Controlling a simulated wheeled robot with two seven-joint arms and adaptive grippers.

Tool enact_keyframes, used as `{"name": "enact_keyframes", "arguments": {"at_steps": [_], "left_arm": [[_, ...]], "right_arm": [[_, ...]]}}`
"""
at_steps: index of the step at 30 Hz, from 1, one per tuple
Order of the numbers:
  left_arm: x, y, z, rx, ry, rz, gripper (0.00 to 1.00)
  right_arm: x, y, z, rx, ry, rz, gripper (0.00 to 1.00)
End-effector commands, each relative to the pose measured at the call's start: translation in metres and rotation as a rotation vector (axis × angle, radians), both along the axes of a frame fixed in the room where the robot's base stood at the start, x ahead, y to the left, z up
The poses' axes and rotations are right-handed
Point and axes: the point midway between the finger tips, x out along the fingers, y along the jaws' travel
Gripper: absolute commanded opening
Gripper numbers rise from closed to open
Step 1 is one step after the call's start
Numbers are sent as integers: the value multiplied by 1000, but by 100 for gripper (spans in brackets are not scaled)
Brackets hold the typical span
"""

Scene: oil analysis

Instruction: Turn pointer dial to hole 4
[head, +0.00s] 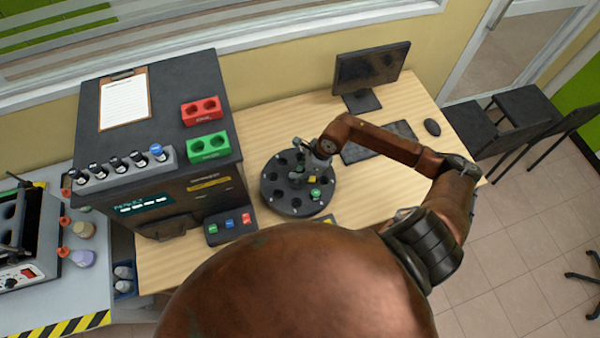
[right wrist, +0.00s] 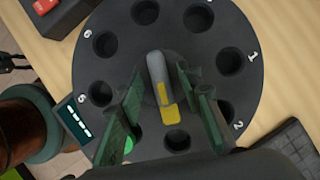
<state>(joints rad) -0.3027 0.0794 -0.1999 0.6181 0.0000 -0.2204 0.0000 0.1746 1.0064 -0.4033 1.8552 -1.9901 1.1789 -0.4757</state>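The dial (head: 272,203) is a round dark disc with numbered holes on the table. In the right wrist view the dial (right wrist: 212,140) shows the figures 1, 2, 5 and 6. Its grey pointer (right wrist: 158,72) with a yellow end stands at the centre and points down at the hole between 2 and a green spot, apparently hole 3. The green spot (right wrist: 129,146) is partly hidden by a finger; it shows as a green cap in the head view (head: 315,193). My right gripper (right wrist: 160,85) is open, its green fingers either side of the pointer. My left gripper is out of view.
A dark analyser (head: 190,95) with red (head: 201,112) and green (head: 209,149) holders stands left of the dial. A button box (head: 230,225) is close to the dial's left. The keyboard (head: 395,133) and monitor (head: 370,70) are to the right and behind.

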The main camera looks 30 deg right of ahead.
Motion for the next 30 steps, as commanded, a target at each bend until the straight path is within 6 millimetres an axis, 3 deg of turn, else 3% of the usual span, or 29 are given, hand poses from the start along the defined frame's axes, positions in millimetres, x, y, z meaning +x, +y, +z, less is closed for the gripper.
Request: {"name": "enact_keyframes", "arguments": {"at_steps": [5,20,30], "left_arm": [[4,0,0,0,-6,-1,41],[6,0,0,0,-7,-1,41],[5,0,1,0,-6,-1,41]], "right_arm": [[0,0,0,0,0,-1,33],[0,0,0,1,0,-1,0],[0,0,1,1,-1,-18,0]]}}
